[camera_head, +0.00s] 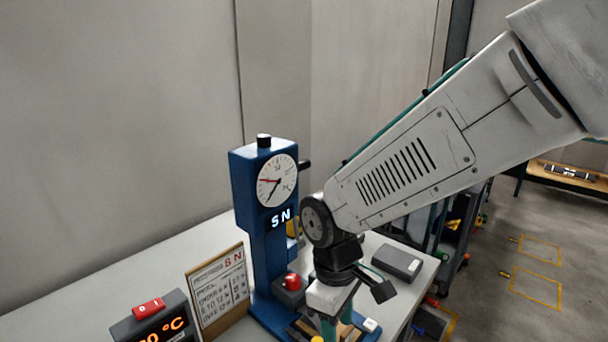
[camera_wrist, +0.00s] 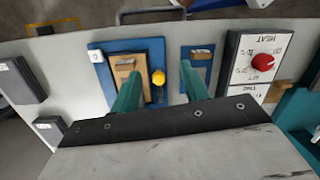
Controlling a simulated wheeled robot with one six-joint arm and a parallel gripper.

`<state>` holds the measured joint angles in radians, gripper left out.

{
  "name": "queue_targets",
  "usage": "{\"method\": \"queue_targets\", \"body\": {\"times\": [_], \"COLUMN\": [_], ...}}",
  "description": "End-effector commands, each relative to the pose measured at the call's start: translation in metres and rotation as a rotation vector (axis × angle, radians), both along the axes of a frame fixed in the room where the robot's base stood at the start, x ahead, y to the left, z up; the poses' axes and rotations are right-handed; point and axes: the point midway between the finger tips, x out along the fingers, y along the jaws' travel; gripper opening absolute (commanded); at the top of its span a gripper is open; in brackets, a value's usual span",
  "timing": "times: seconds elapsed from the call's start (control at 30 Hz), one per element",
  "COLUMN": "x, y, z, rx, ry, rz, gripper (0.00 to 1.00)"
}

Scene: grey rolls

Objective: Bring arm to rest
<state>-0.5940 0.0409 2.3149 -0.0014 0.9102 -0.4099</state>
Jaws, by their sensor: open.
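My gripper (camera_head: 337,322) points down at the front of the blue force gauge stand (camera_head: 249,190), close to its base. In the wrist view its two green fingers (camera_wrist: 160,68) are apart, with nothing seen held between them. A yellow knob (camera_wrist: 158,77) and a wooden block (camera_wrist: 124,70) on a blue plate (camera_wrist: 104,55) show below and beside the fingers. How far the fingertips are above them I cannot tell. My arm reaches in from the upper right in the head view.
A red button box (camera_head: 291,288), a sign board (camera_head: 219,290), a temperature unit (camera_head: 152,318) and a grey box (camera_head: 398,261) share the table (camera_head: 150,264). A panel with a red dial (camera_wrist: 263,62) is right of my fingers.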

Motion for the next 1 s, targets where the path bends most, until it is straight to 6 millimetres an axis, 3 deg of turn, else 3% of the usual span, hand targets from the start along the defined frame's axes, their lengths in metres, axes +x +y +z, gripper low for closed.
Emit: {"method": "queue_targets", "body": {"times": [0.3, 0.6, 0.8, 1.0], "x": [-0.045, -0.1, -0.118, -0.12], "y": [-0.098, -0.174, -0.199, -0.206], "z": [0.066, 0.108, 0.124, 0.13], "rx": [-0.026, 0.009, 0.054, 0.067], "ry": [-0.022, -0.112, -0.204, -0.238], "rz": [-0.457, -0.841, -0.962, -1.008], "gripper": [0.45, 0.45, 0.45, 0.45]}}
